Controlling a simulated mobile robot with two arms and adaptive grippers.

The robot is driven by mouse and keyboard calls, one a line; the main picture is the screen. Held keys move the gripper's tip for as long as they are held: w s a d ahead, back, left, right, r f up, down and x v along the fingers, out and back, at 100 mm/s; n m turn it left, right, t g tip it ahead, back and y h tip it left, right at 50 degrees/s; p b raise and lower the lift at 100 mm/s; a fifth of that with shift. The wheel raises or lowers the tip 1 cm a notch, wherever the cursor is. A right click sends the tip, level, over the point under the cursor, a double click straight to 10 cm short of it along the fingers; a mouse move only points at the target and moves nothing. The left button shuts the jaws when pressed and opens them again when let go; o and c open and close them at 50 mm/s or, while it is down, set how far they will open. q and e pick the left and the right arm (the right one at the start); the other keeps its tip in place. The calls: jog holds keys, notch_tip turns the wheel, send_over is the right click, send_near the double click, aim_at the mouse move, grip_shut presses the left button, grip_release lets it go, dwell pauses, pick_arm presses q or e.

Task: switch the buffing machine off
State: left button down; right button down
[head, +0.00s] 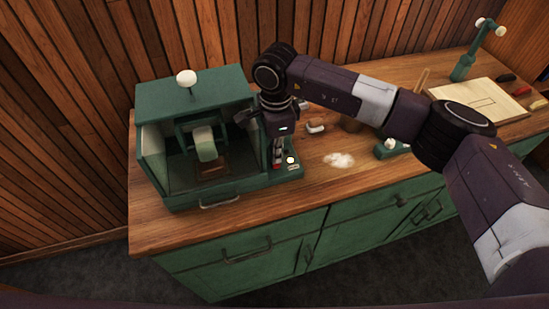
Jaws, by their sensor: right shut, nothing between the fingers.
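The buffing machine (150,160) is a green box with an open front on the left of the wooden bench. A pale buffing wheel (204,143) shows inside it, and a white knob (186,77) stands on its top. A small switch panel (291,171) sits at its right front corner, with a white button (290,159) and a bit of red. My right gripper (278,166) is shut and empty, pointing down at this panel, just left of the white button. I cannot tell whether it touches the panel. My left gripper is not in view.
White powder (339,160) lies on the bench (330,185) right of the panel. A small green block with a white knob (390,147) is farther right. A pale board (480,97) and a green lamp-like stand (464,66) are at the far right. Green drawers (235,262) are below.

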jog(key=shift+r+p, duration=0.7)
jog(key=shift+r, duration=2.1)
